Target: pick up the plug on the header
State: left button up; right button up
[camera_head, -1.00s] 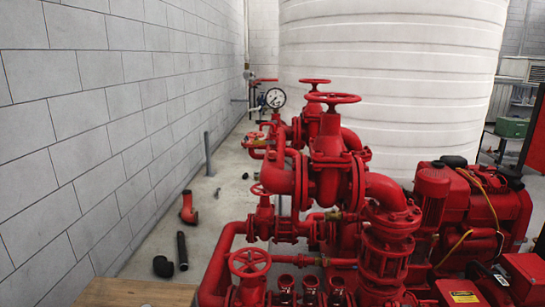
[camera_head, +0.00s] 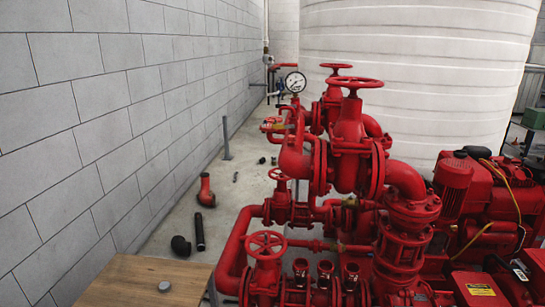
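The red header pipe (camera_head: 320,292) runs along the bottom edge, with several short upright stubs (camera_head: 325,270) in a row. The stubs have dark tops. I cannot make out a separate plug on them at this size. A small grey round piece (camera_head: 164,286) lies on the wooden board at the lower left; I cannot tell whether it is a plug. Neither of my grippers is in view.
The red pumpset with valve wheels (camera_head: 355,82) and a pressure gauge (camera_head: 295,82) fills the middle and right. A wooden board (camera_head: 130,280) is at lower left. Loose black and red pipe pieces (camera_head: 199,232) lie on the floor by the block wall (camera_head: 90,120).

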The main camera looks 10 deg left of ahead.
aim_at(165, 286)
jog(key=i+u, duration=0.4)
jog(key=i+l+u, duration=0.35)
jog(key=i, duration=0.2)
jog(key=j, duration=0.1)
